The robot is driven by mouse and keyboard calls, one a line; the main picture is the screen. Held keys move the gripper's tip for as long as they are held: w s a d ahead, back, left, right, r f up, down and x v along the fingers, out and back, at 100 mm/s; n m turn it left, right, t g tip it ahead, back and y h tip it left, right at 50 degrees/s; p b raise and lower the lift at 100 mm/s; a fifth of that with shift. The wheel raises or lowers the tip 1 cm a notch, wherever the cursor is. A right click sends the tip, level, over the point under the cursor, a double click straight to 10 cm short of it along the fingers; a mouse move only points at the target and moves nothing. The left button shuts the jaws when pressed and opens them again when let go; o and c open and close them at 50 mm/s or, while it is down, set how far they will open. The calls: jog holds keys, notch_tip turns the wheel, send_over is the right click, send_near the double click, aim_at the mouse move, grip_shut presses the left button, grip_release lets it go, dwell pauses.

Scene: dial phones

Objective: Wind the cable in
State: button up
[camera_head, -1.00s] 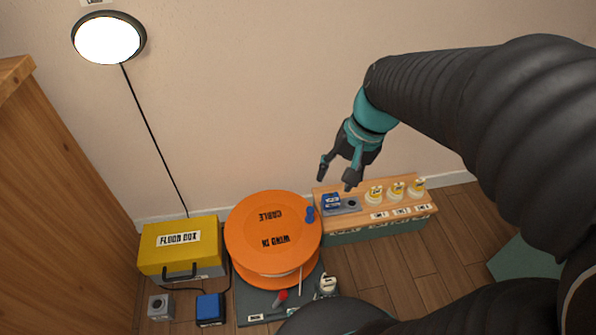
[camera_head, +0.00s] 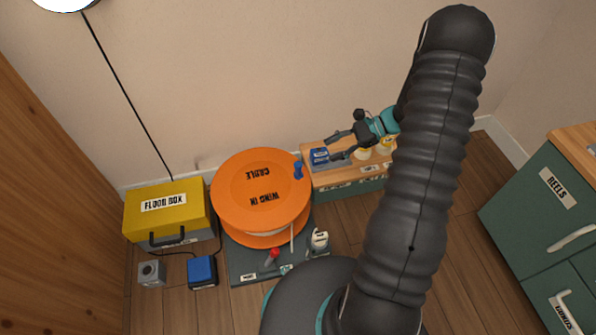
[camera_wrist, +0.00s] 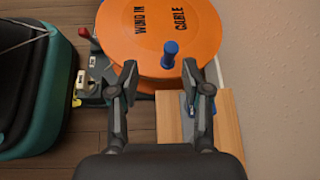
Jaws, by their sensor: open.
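The orange cable reel (camera_head: 262,190) lies flat with its labelled top face up, reading "CABLE" and "WIND IN". It also shows at the top of the wrist view (camera_wrist: 150,30). A blue crank knob (camera_head: 298,170) stands up near the reel's right rim. In the wrist view the knob (camera_wrist: 170,54) is ahead of my fingers, between their lines. My gripper (camera_head: 335,145) is open and empty, right of the knob and apart from it. In the wrist view my gripper (camera_wrist: 164,88) has its two fingers spread. Pale cable shows under the reel's top flange.
A yellow floor box (camera_head: 165,205) stands left of the reel, with a blue plug block (camera_head: 202,271) and grey socket block (camera_head: 151,273) in front. A red-knobbed lever (camera_head: 273,254) sits before the reel. A wooden-topped bench (camera_head: 318,180) stands right, green drawers (camera_head: 540,215) farther right.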

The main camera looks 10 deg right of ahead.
aim_at(298, 170)
notch_tip(298, 170, down, 7)
jog(key=d+m+t+y, duration=0.1)
jog(key=d+m+t, duration=0.1)
jog(key=m, duration=0.1)
jog(key=x, duration=0.6)
jog(key=b+x, duration=0.1)
jog(key=x, duration=0.6)
jog(key=shift+w+a+r, duration=0.15)
jog(key=shift+w+a, duration=0.1)
grip_shut()
